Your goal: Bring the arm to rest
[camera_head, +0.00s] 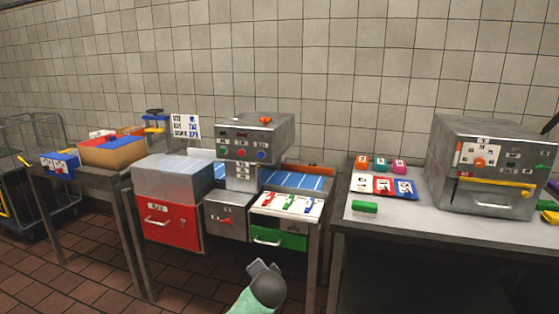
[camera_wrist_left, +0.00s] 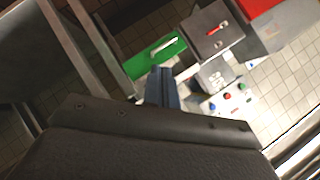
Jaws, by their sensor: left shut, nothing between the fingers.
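My left gripper (camera_wrist_left: 161,72) shows in the left wrist view with its blue-grey fingers together and nothing between them. In that view the fingertips overlap the edge of the green drawer (camera_wrist_left: 150,56), though I cannot tell the distance. In the head view, a grey and pale green part of my arm (camera_head: 264,284) rises from the bottom edge, in front of the middle station. The fingers are not clear there. My right gripper is in neither view.
On the right table (camera_head: 420,229) are a grey oven (camera_head: 490,165) and small coloured blocks. A brown box (camera_head: 112,153) stands at left. Tiled floor is open at lower left.

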